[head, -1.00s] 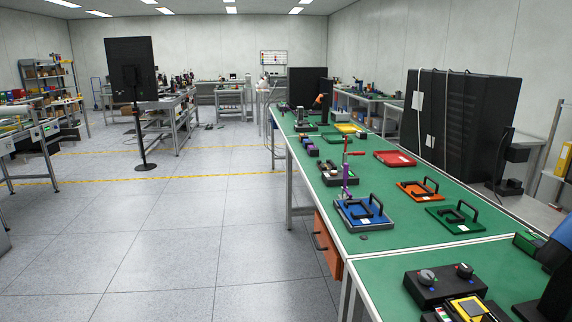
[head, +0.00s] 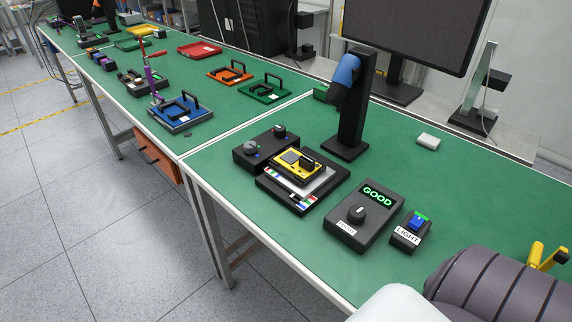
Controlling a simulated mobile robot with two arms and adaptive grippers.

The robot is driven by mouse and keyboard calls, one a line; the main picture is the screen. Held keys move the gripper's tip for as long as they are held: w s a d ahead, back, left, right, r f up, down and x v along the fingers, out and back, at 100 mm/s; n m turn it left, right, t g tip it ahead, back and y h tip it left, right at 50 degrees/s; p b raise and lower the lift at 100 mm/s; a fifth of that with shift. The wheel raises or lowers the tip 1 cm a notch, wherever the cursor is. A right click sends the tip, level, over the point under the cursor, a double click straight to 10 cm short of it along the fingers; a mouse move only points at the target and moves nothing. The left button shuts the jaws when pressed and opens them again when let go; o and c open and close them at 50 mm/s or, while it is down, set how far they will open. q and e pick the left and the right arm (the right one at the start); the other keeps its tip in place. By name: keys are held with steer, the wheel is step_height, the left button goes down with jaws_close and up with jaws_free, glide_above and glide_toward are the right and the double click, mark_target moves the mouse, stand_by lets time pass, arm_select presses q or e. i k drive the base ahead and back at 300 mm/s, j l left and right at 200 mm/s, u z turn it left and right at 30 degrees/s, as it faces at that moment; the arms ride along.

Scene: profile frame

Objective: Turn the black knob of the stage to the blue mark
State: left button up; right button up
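A black box (head: 246,158) with two knobs stands on the green bench in the head view. Its nearer knob is grey (head: 251,145), and its farther knob is black (head: 279,131). Small blue marks show on the box beside the knobs; the black knob's exact pointing is too small to tell. The box stands against the back left of a black platform (head: 306,207) that carries a yellow device (head: 310,176) with a black knob-like part on top.
A GOOD display box (head: 350,228) with a knob and a LIGHT switch box (head: 410,236) stand at the front right. A black post (head: 352,125) holds a blue-and-black tool behind. A ribbed dark shape (head: 490,290) fills the bottom right corner.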

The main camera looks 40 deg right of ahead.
mark_target(280, 130)
steer(key=z, duration=1.25)
